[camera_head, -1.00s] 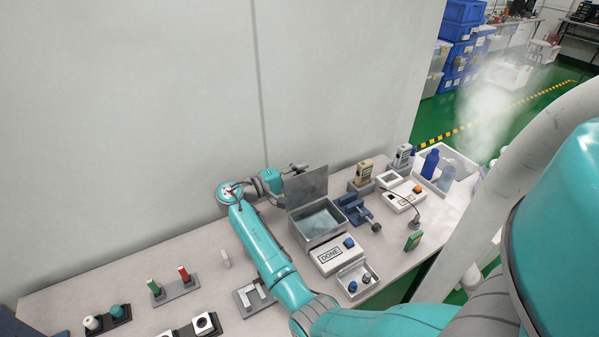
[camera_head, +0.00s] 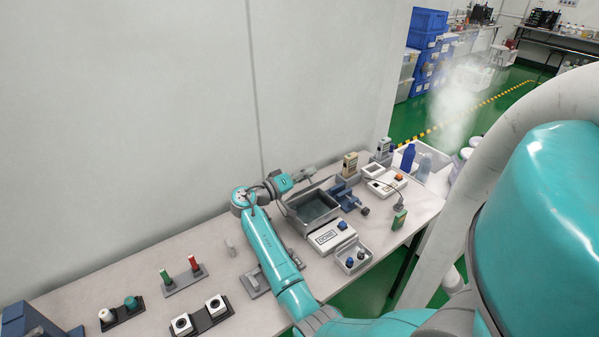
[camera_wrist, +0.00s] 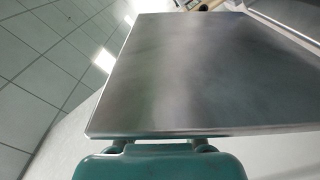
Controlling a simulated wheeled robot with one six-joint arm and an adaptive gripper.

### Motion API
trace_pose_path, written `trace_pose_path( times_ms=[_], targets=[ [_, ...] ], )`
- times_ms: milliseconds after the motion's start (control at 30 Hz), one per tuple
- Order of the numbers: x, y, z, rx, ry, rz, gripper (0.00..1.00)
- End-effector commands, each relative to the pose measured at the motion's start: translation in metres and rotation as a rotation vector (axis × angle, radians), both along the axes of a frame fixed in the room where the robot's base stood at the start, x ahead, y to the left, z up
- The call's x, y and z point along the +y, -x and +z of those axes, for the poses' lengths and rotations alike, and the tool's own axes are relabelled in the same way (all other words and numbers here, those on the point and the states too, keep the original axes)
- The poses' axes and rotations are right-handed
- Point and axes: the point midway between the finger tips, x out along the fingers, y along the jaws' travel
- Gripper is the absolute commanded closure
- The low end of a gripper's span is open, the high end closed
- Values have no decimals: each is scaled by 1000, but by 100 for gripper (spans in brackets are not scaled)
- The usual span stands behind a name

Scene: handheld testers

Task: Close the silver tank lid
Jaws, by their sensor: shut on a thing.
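The silver tank (camera_head: 318,226) stands open on the bench, and its inside shows in the head view. Its lid (camera_head: 311,189) is partly lowered, seen nearly edge-on along the tank's back side. In the wrist view the lid (camera_wrist: 185,80) is a large, smooth metal plate filling the middle. My gripper (camera_head: 303,175) is at the lid's far side, behind the tank. In the wrist view my gripper (camera_wrist: 160,144) meets the plate's near edge and is shut on it. The exact grip of the fingertips is hard to see.
A white DONE box (camera_head: 331,236) stands in front of the tank, and a blue clamp (camera_head: 345,196) is right of it. A grey tray with knobs (camera_head: 354,258) lies nearer. A red-and-green holder (camera_head: 183,280) stands at left. The wall is close behind the tank.

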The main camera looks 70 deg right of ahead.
Motion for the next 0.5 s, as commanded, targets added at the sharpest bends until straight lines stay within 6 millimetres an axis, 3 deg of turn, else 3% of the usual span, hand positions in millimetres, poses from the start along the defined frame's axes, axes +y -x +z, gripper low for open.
trace_pose_path(
  times_ms=[500],
  targets=[
    [24, 38, -23, -386, 237, 1, 100]
  ],
)
